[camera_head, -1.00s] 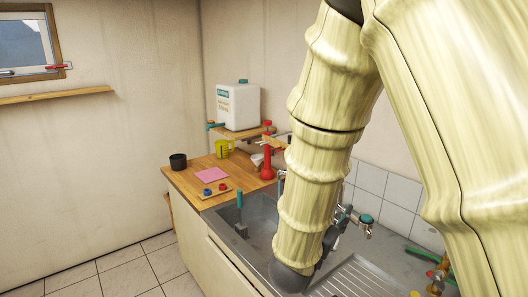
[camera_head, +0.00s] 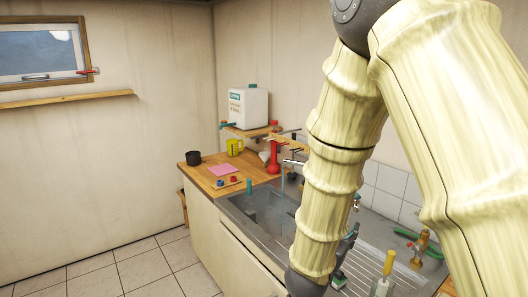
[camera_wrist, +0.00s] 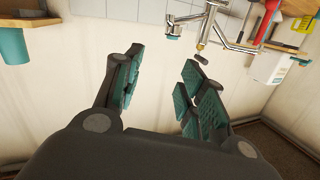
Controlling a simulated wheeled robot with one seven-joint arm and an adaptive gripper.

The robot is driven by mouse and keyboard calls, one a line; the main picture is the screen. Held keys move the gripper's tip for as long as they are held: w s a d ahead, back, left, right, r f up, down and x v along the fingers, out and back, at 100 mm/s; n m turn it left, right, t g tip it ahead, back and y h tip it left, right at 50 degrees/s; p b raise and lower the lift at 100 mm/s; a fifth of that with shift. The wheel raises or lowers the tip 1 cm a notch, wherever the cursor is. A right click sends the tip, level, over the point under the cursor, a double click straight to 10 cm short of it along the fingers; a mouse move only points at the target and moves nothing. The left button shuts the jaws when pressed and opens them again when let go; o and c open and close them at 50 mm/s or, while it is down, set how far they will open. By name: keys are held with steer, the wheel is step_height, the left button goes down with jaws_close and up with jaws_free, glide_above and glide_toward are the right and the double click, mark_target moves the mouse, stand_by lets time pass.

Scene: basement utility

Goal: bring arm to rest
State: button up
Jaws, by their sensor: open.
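My arm (camera_head: 335,190), in pale ribbed covers, hangs bent over the right part of the sink in the head view. In the wrist view my gripper (camera_wrist: 160,78) is open, with its teal-padded fingers apart and nothing between them. Bare pale wall shows behind the fingers. A chrome tap (camera_wrist: 210,25) shows beyond the fingertips at the top of the wrist view. The arm hides part of the sink in the head view.
The sink (camera_head: 255,225) adjoins a wooden counter (camera_head: 203,177) holding a black cup (camera_head: 194,158), a yellow mug (camera_head: 235,147), a pink cloth (camera_head: 223,169) and a red plunger-like thing (camera_head: 273,160). A white jug (camera_head: 249,108) stands on a shelf. The left floor (camera_head: 150,265) is clear.

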steer(key=s+d+f+n+g+y, duration=0.1)
steer(key=s+f+n+g+y, duration=0.3)
steer(key=f, duration=1)
steer(key=s+f+n+g+y, duration=0.15)
steer(key=s+f, duration=0.35)
steer(key=f, duration=1)
steer(key=s+f+n+g+y+b, duration=0.1)
steer(key=s+f+g, duration=0.3)
steer(key=s+f, duration=0.7)
steer(key=s+d+f+n+g+y+b, duration=0.1)
steer(key=s+f+g+y+b, duration=0.2)
steer(key=s+f, duration=0.9)
steer(key=s+g+b, duration=0.1)
steer(key=s, duration=0.6)
steer(key=shift+s+n, duration=0.25)
steer(key=shift+n, duration=0.1)
